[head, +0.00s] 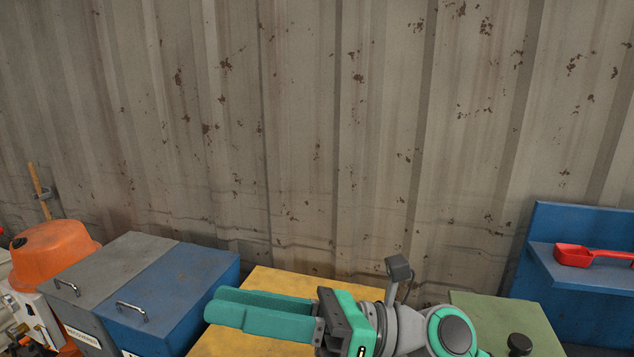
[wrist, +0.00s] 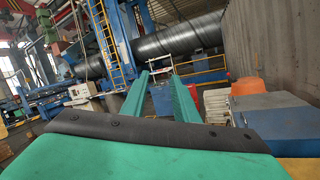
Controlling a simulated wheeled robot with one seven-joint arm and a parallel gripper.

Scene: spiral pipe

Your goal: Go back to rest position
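My gripper (head: 213,302) is at the bottom centre of the head view, with its green fingers pointing left. It hovers over or in front of a yellow surface (head: 290,283); its exact height is hard to tell. In the wrist view the two green fingers of my gripper (wrist: 159,77) stand apart with nothing between them. The gripper is open and empty. Its fingertips are near the right side of a blue lidded box (head: 190,285) in the head view. I cannot tell whether they touch it.
A grey lidded box (head: 95,272) and an orange rounded object (head: 50,250) stand at the left. A green surface (head: 510,315) and a blue shelf (head: 590,271) with a red scoop (head: 575,256) are at the right. A corrugated metal wall (head: 320,130) closes off the back.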

